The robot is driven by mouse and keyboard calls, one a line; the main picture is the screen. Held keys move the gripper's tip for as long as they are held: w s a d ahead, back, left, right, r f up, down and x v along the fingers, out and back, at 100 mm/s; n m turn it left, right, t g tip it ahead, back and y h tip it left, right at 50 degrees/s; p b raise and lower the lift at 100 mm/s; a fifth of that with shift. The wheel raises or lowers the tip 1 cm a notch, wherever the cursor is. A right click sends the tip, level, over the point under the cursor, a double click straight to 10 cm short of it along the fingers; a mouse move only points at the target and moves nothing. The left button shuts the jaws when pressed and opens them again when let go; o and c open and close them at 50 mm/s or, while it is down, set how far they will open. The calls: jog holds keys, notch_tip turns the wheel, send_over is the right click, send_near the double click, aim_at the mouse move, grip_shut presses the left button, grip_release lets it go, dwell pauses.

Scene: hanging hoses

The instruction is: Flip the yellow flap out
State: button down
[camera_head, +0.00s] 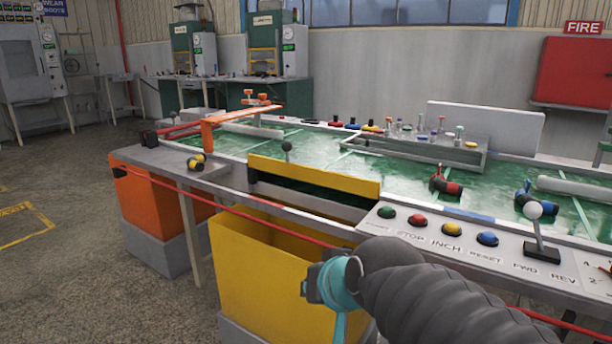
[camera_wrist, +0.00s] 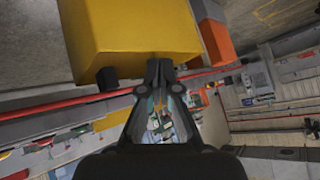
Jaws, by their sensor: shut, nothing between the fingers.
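The yellow flap (camera_head: 315,178) is a long flat bar standing along the near edge of the green table, above a dark slot. The yellow bin (camera_head: 270,275) stands below it. My gripper (camera_wrist: 159,70) is shut and empty in the wrist view, its fingertips over the yellow bin's side (camera_wrist: 130,35). In the head view my grey arm with its teal joint crosses in front of the bin, and the fingers cannot be made out. The gripper is lower than the flap and apart from it. A small yellow strip beside the fingers in the wrist view may be the flap.
The control panel (camera_head: 470,240) with coloured buttons and a lever (camera_head: 537,225) lies right. An orange flap (camera_head: 240,115) sticks up at left, above an orange bin (camera_head: 150,200). Floor at left is clear.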

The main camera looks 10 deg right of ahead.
aim_at(314, 171)
jog(key=w+a+r+m+t+b, duration=0.1)
jog(key=w+a+r+m+t, duration=0.2)
jog(key=w, duration=0.4)
jog(key=w+r+m+t+h+b, duration=0.1)
jog(key=w+r+m+t, duration=0.15)
jog(key=w+r, duration=0.3)
jog(key=w+a+r+m+t, duration=0.2)
jog(key=w+r+m, duration=0.15)
jog(key=w, duration=0.35)
jog(key=w+d+m+h+b, duration=0.2)
jog(key=w+m+h, duration=0.4)
jog(key=m+h, duration=0.15)
notch_tip(314, 171, down, 6)
jog(key=m+g+h, duration=0.4)
jog(key=m+h, duration=0.2)
jog(key=m, duration=0.3)
jog(key=shift+w+d+f+b, duration=0.2)
jog(key=shift+w+f+b, duration=0.05)
jog(key=shift+b, duration=0.15)
jog(key=shift+w+d+h, duration=0.1)
jog(key=shift+h, duration=0.15)
jog(key=x, duration=1.3)
jog(key=shift+w+d, duration=0.25)
jog(key=shift+w, duration=0.05)
